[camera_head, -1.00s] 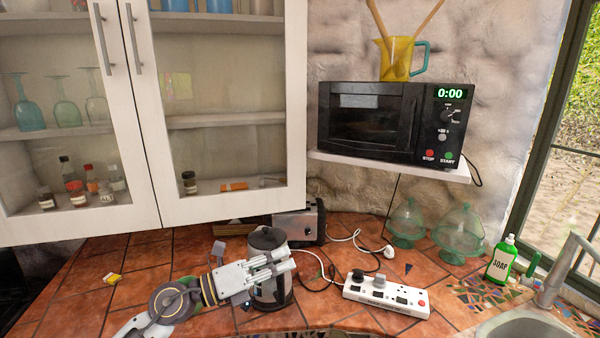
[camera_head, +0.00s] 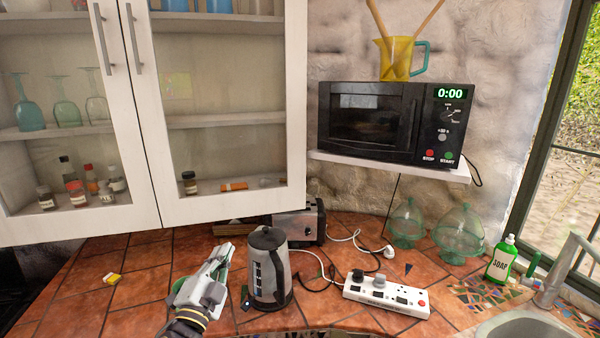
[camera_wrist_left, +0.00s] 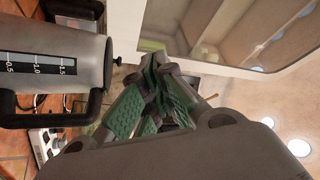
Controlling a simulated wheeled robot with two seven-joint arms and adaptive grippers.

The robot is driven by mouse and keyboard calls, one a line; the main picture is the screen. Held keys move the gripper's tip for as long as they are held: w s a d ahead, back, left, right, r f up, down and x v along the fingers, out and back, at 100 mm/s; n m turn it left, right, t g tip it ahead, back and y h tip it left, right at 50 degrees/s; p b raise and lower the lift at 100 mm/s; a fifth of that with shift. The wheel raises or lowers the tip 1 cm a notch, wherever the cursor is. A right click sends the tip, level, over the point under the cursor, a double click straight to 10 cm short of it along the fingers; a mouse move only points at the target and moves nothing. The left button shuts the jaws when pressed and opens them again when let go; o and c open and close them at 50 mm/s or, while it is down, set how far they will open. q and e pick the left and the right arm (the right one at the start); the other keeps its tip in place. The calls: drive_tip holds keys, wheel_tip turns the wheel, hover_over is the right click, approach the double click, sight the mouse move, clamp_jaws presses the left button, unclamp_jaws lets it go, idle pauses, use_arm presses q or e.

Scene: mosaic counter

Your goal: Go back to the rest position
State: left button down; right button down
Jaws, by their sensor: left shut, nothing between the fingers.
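My left gripper (camera_head: 222,262) is at the lower left of the head view, just left of the kettle and apart from it. Its green-padded fingers are together and empty in the left wrist view (camera_wrist_left: 158,75). The grey and black kettle (camera_head: 270,270) stands upright on the tiled counter. It also shows on its side at the left of the wrist view (camera_wrist_left: 50,65), with its level scale visible. My right gripper is not in view.
A white power strip (camera_head: 385,295) with cables lies right of the kettle. A toaster (camera_head: 297,222) stands behind it. The cabinet (camera_head: 230,212) and microwave (camera_head: 390,122) hang above. Glass domes (camera_head: 460,232) and a soap bottle (camera_head: 502,260) stand right. The left counter is mostly clear.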

use_arm(q)
drive_tip(key=s+a+f+n+g+y, duration=0.25)
drive_tip(key=s+f+n+g, duration=0.2)
drive_tip(key=f, duration=0.45)
drive_tip(key=s+a+f+n+g+y, duration=0.2)
drive_tip(key=s+a+f+n+g, duration=0.25)
drive_tip(key=f, duration=0.55)
drive_tip(key=s+d+f+n+g+h, duration=0.1)
drive_tip(key=s+d+f+g, duration=0.1)
drive_tip(key=s+f+g, duration=0.45)
drive_tip(key=s+d+f+n+g+h, duration=0.15)
drive_tip(key=s+f, duration=0.25)
drive_tip(key=s, duration=0.5)
drive_tip(key=s+f+g, duration=0.1)
drive_tip(key=s+f, duration=0.1)
drive_tip(key=f, duration=1.6)
drive_tip(key=s+f, duration=0.2)
drive_tip(key=f, duration=1.5)
drive_tip(key=s+a+f, duration=0.2)
drive_tip(key=s+f, duration=0.6)
drive_tip(key=s, duration=0.2)
drive_tip(key=s+a+f+g, duration=0.1)
drive_tip(key=s+a+f, duration=0.1)
drive_tip(key=s+f, duration=0.7)
drive_tip(key=shift+s+f+y, duration=0.3)
drive_tip(key=shift+s, duration=0.6)
